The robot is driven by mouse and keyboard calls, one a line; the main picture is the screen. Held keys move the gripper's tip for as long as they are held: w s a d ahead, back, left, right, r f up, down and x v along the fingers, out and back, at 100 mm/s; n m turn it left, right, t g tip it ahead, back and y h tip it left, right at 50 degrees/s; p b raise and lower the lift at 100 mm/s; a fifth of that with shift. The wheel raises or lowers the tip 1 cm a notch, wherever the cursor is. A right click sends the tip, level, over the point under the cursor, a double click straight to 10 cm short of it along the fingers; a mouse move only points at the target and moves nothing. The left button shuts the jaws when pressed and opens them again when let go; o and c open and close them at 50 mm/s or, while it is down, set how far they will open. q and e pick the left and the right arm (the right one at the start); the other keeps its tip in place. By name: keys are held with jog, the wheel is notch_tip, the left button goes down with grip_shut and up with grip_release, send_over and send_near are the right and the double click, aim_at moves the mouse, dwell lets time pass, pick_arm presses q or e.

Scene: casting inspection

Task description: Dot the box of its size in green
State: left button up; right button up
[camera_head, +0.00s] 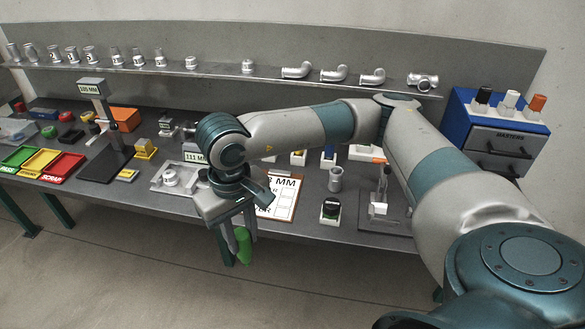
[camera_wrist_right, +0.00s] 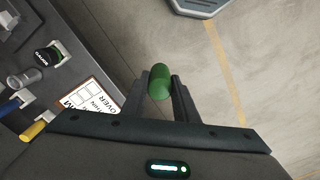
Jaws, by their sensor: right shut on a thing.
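My right gripper (camera_head: 235,232) is shut on a green dauber (camera_head: 243,247), held out in front of the table edge, over the floor. In the right wrist view the green dauber (camera_wrist_right: 160,82) sits between the two dark fingers (camera_wrist_right: 161,92). A clipboard sheet (camera_head: 284,200) with printed boxes lies on the table behind the gripper, partly hidden by my arm. It also shows in the right wrist view (camera_wrist_right: 88,104), left of the gripper, with OVER legible; I see no clear green dot on it. My left gripper is not in view.
A black-topped pad (camera_head: 330,208) and a grey cylinder (camera_head: 335,180) stand right of the clipboard. A casting (camera_head: 170,178) rests on a grey plate at left. A height gauge (camera_head: 107,140), coloured trays (camera_head: 40,162) and a blue marker cabinet (camera_head: 498,140) stand around.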

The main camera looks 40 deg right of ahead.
jog(key=shift+w, duration=0.1)
jog(key=shift+w+d+m, duration=0.15)
jog(key=shift+w+m, duration=0.15)
jog(key=shift+m, duration=0.2)
jog(key=w+d+f+m+p, duration=0.1)
jog(key=w+d+m+p, duration=0.1)
jog(key=w+d+m, duration=0.4)
jog(key=w+d+f+m+p, duration=0.1)
jog(key=w+d+m, duration=0.5)
jog(key=d+m, duration=1)
jog(key=shift+f+m+p, duration=0.3)
jog(key=shift+m+p, duration=0.25)
jog(key=shift+m, duration=0.55)
